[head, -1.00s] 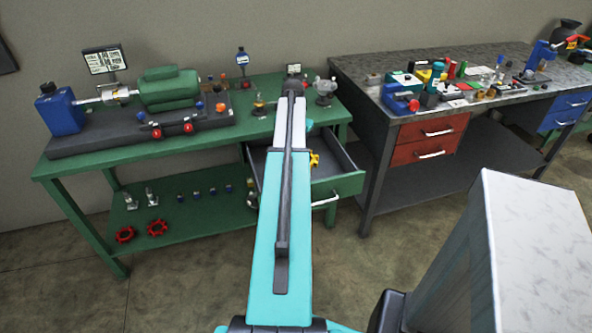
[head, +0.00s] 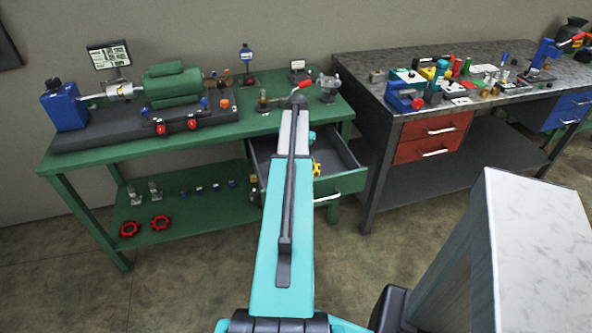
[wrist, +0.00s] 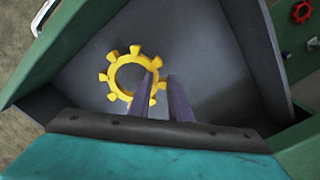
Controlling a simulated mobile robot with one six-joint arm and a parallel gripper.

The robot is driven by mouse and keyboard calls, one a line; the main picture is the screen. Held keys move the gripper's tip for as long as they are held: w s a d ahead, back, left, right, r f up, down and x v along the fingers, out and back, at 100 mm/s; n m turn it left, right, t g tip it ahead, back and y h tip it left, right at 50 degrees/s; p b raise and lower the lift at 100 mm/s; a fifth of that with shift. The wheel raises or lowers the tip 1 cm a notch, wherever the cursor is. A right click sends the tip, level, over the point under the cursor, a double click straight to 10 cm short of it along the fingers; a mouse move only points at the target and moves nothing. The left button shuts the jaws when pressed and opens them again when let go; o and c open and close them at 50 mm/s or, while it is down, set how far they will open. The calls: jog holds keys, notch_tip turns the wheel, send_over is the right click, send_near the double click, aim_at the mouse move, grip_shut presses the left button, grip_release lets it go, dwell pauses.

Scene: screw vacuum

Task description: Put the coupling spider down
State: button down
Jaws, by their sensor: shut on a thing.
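The coupling spider is a yellow toothed ring (wrist: 112,76), seen over the grey floor of an open drawer in the wrist view. In the head view a small yellow part of it (head: 316,168) shows just right of my arm. My gripper (wrist: 162,78) is shut on the right side of the ring, its two dark fingers reaching down to it. I cannot tell whether the spider touches the drawer floor. The open drawer (head: 342,183) belongs to the green workbench (head: 215,130). In the head view my arm hides the gripper and part of the drawer.
A pump and motor assembly (head: 172,85) stands on the green bench. Red handwheels (head: 160,222) lie on its lower shelf. A grey bench (head: 440,60) crowded with small items stands to the right.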

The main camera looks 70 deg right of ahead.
jog(key=shift+f, duration=1.9)
jog(key=shift+f, duration=0.1)
jog(key=c, duration=1.6)
grip_release()
jog(key=shift+r+b, duration=0.6)
jog(key=shift+r, duration=5.55)
